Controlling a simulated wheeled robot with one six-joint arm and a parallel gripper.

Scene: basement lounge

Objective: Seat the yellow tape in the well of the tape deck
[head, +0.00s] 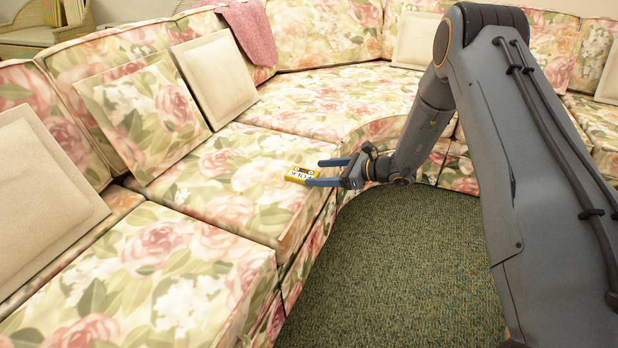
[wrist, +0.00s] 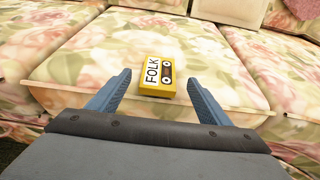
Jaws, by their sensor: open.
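The yellow tape (head: 299,174) lies on a floral sofa seat cushion near its front edge. In the wrist view the tape (wrist: 157,72) shows a white label reading FOLK and a dark window with two reels. My gripper (head: 328,172) is open, with its blue fingers pointing at the tape from the sofa's front. In the wrist view the fingers (wrist: 158,95) stand apart on either side of the tape's near end, with gaps on both sides. The tape deck is not in view.
The curved floral sofa (head: 240,165) fills most of the view. Cream cushions (head: 215,77) and a pink throw (head: 250,32) rest against its back. Green carpet (head: 400,265) in front of it is clear. A wicker chair (head: 28,38) stands at the far left.

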